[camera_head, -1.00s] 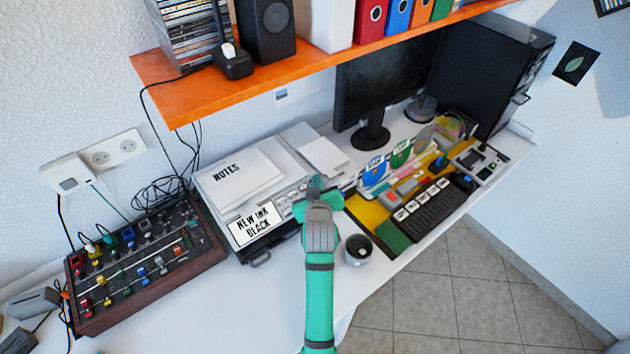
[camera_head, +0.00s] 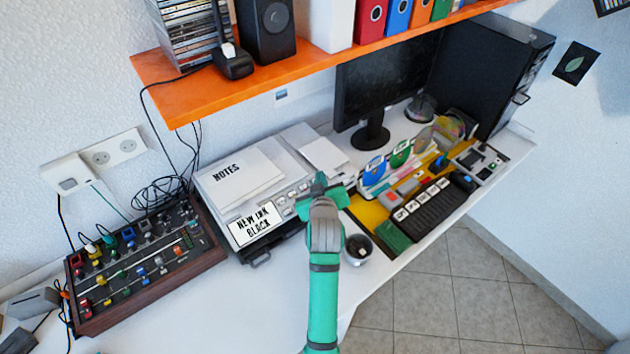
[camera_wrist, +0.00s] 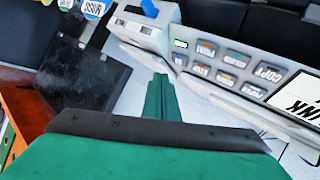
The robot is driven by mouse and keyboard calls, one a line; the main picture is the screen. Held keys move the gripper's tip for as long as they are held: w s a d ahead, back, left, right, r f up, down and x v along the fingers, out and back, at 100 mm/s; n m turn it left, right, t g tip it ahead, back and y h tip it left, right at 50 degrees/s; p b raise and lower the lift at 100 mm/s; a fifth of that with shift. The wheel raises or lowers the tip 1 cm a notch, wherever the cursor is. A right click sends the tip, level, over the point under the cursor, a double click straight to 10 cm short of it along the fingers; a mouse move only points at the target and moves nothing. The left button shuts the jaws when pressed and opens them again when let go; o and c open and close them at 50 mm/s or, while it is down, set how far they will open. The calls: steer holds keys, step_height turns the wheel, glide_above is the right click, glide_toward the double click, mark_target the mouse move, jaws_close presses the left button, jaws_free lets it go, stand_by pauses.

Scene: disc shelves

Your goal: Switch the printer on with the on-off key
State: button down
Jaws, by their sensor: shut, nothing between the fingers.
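The printer (camera_head: 285,160) is a pale machine on the white desk, with papers on top and a NEW INK BLACK label (camera_head: 254,225) at its front. In the wrist view its key panel (camera_wrist: 230,72) shows several grey labelled keys, a COPY key (camera_wrist: 268,72) and a small display with green (camera_wrist: 180,44). A pale block (camera_wrist: 142,31) with small dark marks and a blue piece (camera_wrist: 150,8) is beside the panel. I cannot tell which part is the on-off key. My gripper (camera_head: 320,184) is shut and empty at the printer's right front; its fingertips (camera_wrist: 160,79) point towards the gap below the block and panel.
An orange shelf (camera_head: 290,73) overhangs the back of the desk. A mixer (camera_head: 145,265) stands left of the printer. A dark cup (camera_head: 358,249) is close right of my arm. A yellow organiser (camera_head: 372,212) and monitor (camera_head: 388,75) are further right.

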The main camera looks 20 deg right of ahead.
steer(key=shift+s+d+r, duration=0.1)
steer(key=shift+s+r, duration=0.2)
steer(key=shift+r, duration=0.3)
steer(key=shift+s+d+r, duration=0.15)
steer(key=shift+s+r, duration=0.2)
steer(key=shift+r, duration=0.3)
steer(key=shift+s+d+r, duration=0.1)
steer(key=shift+s+r, duration=0.2)
steer(key=shift+r, duration=0.3)
steer(key=shift+f, duration=0.1)
